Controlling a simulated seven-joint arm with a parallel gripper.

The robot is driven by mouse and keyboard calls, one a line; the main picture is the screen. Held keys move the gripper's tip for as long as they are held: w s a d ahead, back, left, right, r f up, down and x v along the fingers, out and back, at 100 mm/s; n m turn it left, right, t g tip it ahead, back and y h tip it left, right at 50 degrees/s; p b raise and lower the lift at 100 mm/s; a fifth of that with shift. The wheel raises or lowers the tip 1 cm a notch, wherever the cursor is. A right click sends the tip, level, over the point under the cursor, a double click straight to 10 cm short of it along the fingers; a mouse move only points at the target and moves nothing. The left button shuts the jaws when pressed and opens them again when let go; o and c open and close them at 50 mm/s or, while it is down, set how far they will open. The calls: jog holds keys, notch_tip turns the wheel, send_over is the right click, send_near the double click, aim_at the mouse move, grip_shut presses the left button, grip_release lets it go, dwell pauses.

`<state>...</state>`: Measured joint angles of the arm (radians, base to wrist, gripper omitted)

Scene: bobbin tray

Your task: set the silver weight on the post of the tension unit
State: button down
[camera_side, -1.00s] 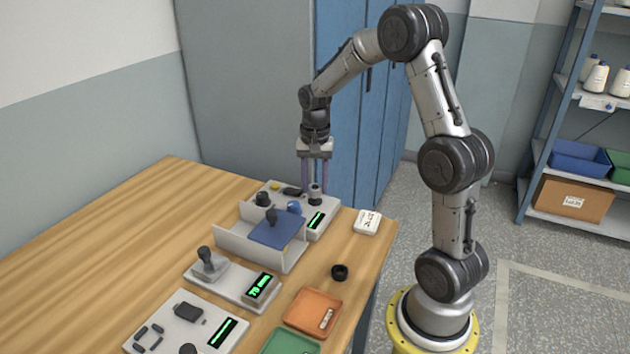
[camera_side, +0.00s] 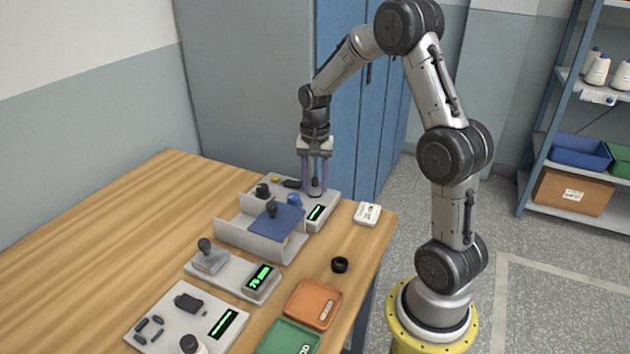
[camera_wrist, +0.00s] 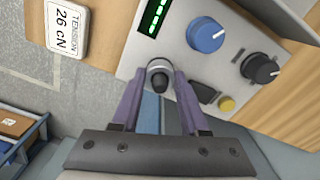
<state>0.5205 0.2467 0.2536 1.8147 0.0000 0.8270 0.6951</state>
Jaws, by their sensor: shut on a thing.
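The tension unit is the pale console (camera_side: 328,206) at the back of the table, with a green display, a blue knob (camera_wrist: 206,35) and a black knob (camera_wrist: 262,68). My gripper (camera_side: 315,190) points straight down over its right part, with its purple fingers shut on the silver weight. The weight (camera_side: 316,194) shows as a small silver rim low between the fingertips. In the wrist view its rim (camera_wrist: 158,64) surrounds a dark rounded piece, beside the display. I cannot tell whether that dark piece is the post, or whether the weight rests on the unit.
A grey holder (camera_side: 236,234) with a blue plate (camera_side: 276,222) stands just in front of the unit. A white tension card (camera_side: 367,213) reading 26 cN lies to its right. A black ring (camera_side: 340,265), orange tray (camera_side: 314,303) and green tray (camera_side: 288,338) lie nearer.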

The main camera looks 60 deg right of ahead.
jog(key=shift+c, duration=1.7)
grip_release()
jog(key=shift+r, duration=0.15)
jog(key=a+r+n+t, duration=0.1)
jog(key=a+r, duration=0.3)
jog(key=r, duration=1.4)
jog(key=s+a+r+n+t, duration=0.2)
jog(key=s+a+r+n, duration=0.15)
jog(key=s+a, duration=0.4)
jog(key=s+a+f+n+t, duration=0.2)
jog(key=s+a+f+n, duration=0.5)
jog(key=s+a+n, duration=0.1)
jog(key=shift+s+f+n+t, duration=0.35)
jog(key=shift+s+n, duration=0.4)
jog(key=shift+s, duration=0.3)
